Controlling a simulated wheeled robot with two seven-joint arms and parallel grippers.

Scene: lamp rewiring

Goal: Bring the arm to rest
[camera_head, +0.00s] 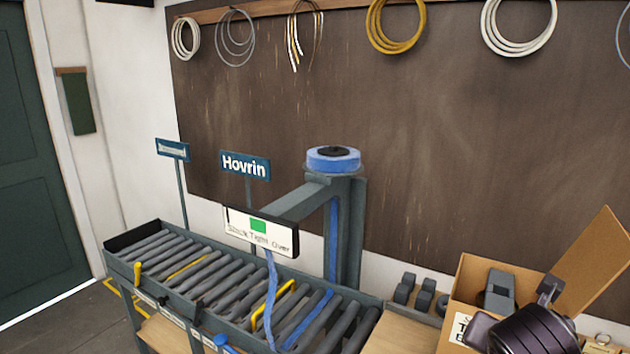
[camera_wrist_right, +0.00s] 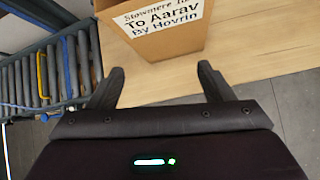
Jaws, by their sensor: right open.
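My right gripper (camera_wrist_right: 160,70) is open in the right wrist view, its two dark fingers apart with nothing between them. It hangs over the front of the wooden table (camera_wrist_right: 265,62), just in front of the cardboard box (camera_wrist_right: 160,48). In the head view a dark part of my right arm (camera_head: 530,330) is at the lower right, in front of the same box (camera_head: 590,255). My left gripper is not in view.
A roller conveyor (camera_head: 180,268) with grey, yellow and blue parts lies left of the box; a post with a blue-topped disc (camera_head: 333,160) and a sign (camera_head: 262,231) stand by it. Dark blocks (camera_head: 424,294) sit beside the box. Wire coils (camera_head: 396,25) hang behind.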

